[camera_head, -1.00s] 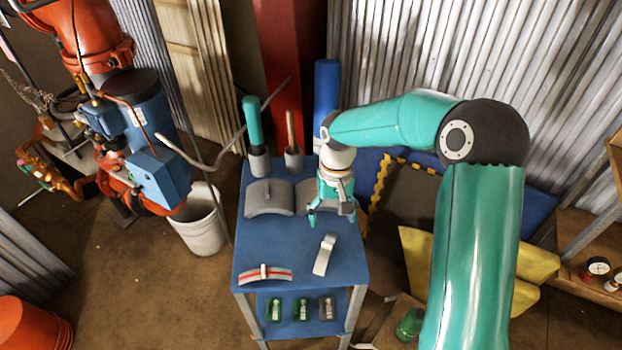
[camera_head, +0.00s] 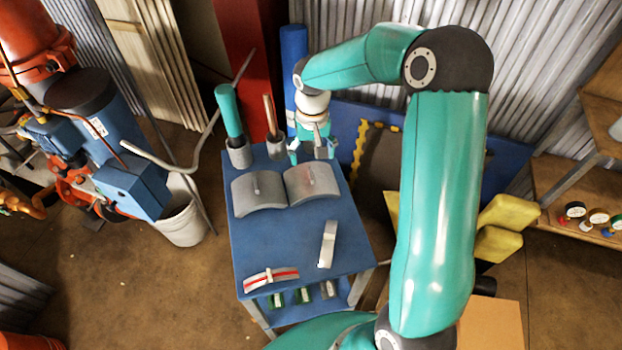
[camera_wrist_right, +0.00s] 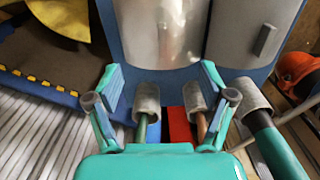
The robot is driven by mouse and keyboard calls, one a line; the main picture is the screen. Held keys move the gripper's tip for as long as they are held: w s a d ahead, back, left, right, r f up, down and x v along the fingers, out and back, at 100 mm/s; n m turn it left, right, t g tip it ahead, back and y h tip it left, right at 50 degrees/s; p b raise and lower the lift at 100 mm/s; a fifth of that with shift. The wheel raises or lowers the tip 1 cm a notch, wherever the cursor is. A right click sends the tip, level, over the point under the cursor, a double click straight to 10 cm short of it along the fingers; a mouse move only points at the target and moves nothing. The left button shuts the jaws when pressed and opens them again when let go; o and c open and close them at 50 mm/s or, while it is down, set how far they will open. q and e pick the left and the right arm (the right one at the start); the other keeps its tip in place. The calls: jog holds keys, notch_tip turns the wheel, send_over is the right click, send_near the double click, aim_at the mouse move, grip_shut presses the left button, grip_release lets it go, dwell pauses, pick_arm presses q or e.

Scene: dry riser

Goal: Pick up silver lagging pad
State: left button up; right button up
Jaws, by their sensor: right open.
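The silver lagging pad (camera_head: 312,184) looks like the right one of two curved pads lying side by side on the blue trolley (camera_head: 275,243). It shows as a shiny curved sheet in the right wrist view (camera_wrist_right: 163,32). My right gripper (camera_head: 312,154) is open and empty, at the trolley's back end just behind this pad. In the right wrist view its spread fingers (camera_wrist_right: 161,80) point toward the pad's near edge; whether they touch it I cannot tell. My left gripper is in neither view.
A duller grey pad with a tab (camera_head: 258,193) lies beside the silver one. Grey cups with upright handles (camera_head: 239,153) stand along the trolley's back. A pale bar (camera_head: 328,243) and a red-striped curved piece (camera_head: 270,279) lie at the front. The trolley top's middle is bare.

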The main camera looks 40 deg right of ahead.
aim_at(312, 175)
notch_tip(312, 175, down, 2)
jog(key=shift+s+a+f, duration=0.1)
jog(key=shift+f, duration=0.3)
jog(key=shift+a+f+p, duration=0.2)
jog(key=shift+f+p, duration=0.7)
jog(key=shift+f, duration=1.45)
jog(key=shift+s, duration=0.1)
jog(key=c, duration=1)
jog(key=shift+s+a, duration=0.15)
jog(key=shift+c, duration=0.7)
